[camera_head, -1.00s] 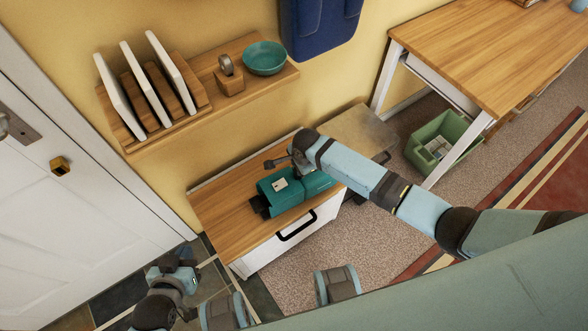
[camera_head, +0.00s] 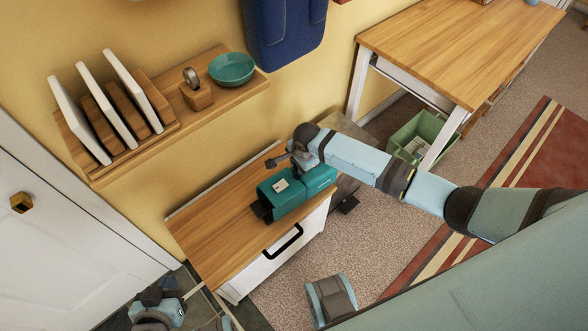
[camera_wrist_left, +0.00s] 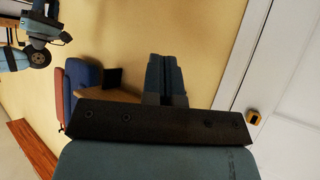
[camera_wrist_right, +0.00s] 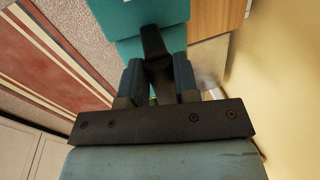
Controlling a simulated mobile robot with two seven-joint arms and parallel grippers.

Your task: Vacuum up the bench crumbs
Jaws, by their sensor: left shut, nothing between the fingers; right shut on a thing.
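A teal handheld vacuum (camera_head: 288,196) is over the right part of the wooden bench top (camera_head: 218,224); I cannot tell whether it touches the wood. My right arm reaches to it from the right. In the right wrist view my right gripper (camera_wrist_right: 160,80) is shut on the dark handle of the teal vacuum (camera_wrist_right: 140,14). My left gripper (camera_head: 172,292) is low at the left, in front of the bench and apart from it. In the left wrist view its fingers (camera_wrist_left: 165,72) are together and empty. I can make out no crumbs on the bench.
A wall shelf (camera_head: 150,150) with boards and a teal bowl (camera_head: 232,68) hangs above the bench. A white door (camera_head: 60,240) stands at the left. A wooden table (camera_head: 460,45) and a green crate (camera_head: 418,138) are at the right. The bench top's left part is clear.

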